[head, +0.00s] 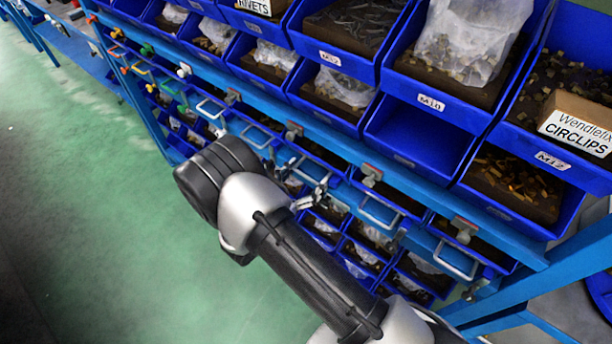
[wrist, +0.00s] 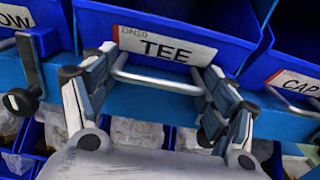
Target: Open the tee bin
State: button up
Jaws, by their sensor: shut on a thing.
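The tee bin (wrist: 205,40) is blue, with a white label reading TEE and a metal bar handle (wrist: 160,82) on its front, in the middle of the wrist view. My gripper (wrist: 160,64) has one finger at each end of this handle and is shut on it. In the head view my gripper (head: 314,194) is at the row of handled bins below the blue rail, mostly hidden behind my wrist. The tee bin's front and label cannot be made out there. How far the bin is pulled out cannot be told.
Neighbouring bins carry labels, one starting CAP (wrist: 298,84) on the right. A dark knob (wrist: 20,101) sticks out at left. Open blue bins of parts, including an empty one (head: 418,135), stand above. The green floor (head: 90,180) at left is clear.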

jog(key=b+v, duration=0.1)
jog(key=v, duration=1.8)
jog(key=shift+r, duration=0.15)
jog(key=shift+a, duration=0.1)
